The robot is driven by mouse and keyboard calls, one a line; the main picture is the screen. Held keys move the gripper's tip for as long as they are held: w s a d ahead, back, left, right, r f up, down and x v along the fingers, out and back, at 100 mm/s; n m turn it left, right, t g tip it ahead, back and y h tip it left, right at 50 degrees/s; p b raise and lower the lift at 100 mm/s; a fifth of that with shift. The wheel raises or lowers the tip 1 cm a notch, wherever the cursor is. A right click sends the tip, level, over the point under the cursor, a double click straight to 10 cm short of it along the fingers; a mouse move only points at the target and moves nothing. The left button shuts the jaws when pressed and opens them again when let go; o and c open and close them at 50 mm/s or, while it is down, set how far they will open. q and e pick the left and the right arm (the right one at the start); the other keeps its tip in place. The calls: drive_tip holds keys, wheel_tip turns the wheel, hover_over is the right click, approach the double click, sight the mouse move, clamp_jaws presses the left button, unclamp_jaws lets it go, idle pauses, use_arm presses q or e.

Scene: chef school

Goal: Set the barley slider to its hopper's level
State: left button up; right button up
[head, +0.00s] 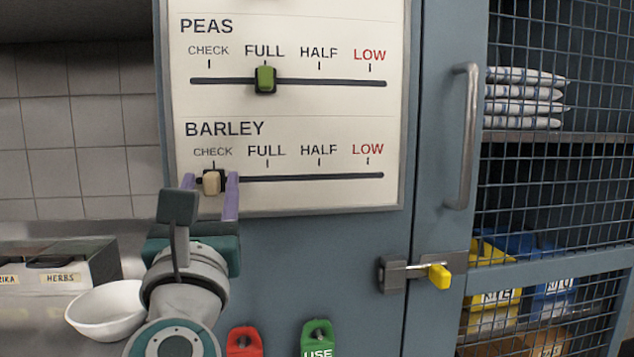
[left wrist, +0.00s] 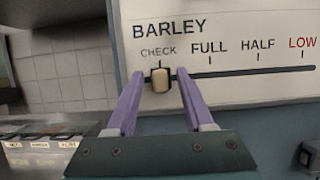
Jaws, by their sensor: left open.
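The barley slider (head: 211,182) is a beige knob on the lower track of the white board (head: 300,200), under the CHECK mark at the track's left end. It also shows in the left wrist view (left wrist: 161,80). My left gripper (head: 211,187) has purple fingers, open, with one on each side of the knob; I cannot tell whether either touches it. The fingers also show in the left wrist view (left wrist: 155,90). The green peas slider (head: 265,79) stands at FULL on the upper track. My right gripper is not in view. No hopper is seen in these frames.
A cabinet door with a vertical handle (head: 463,135) and a latch with a yellow knob (head: 438,276) stands right of the board. A white bowl (head: 107,311) and a HERBS box (head: 70,275) are at lower left. Red (head: 243,341) and green (head: 317,338) tags hang below.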

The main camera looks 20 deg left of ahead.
use_arm(q)
clamp_jaws()
idle(0.3)
idle(1.1)
